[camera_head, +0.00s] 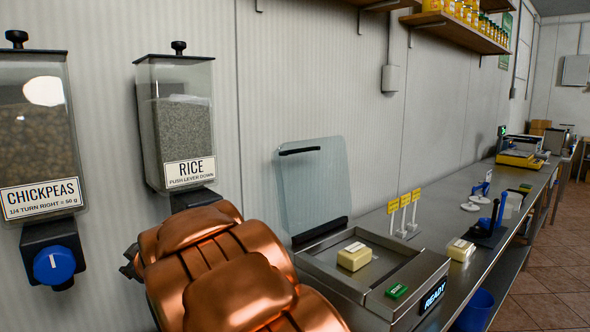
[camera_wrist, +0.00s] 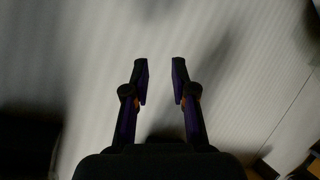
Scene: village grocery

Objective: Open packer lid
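The packer (camera_head: 380,292) is a steel machine on the counter with a "READY" display on its front. Its clear lid (camera_head: 314,185) stands raised and leans back toward the wall, with a dark handle bar near its top. A pale yellow block (camera_head: 354,257) lies in the packer's open chamber. My copper arm fills the lower middle of the head view and hides the packer's left side. My gripper (camera_wrist: 160,68) shows in the wrist view with its two fingers apart and nothing between them, facing the ribbed wall.
Dispensers for chickpeas (camera_head: 38,130) and rice (camera_head: 178,120) hang on the wall at left. Right of the packer, another pale block (camera_head: 460,250), yellow tags (camera_head: 404,205) and a black stand (camera_head: 487,235) are on the counter. A blue bin (camera_head: 474,310) sits below. A shelf (camera_head: 455,30) hangs above.

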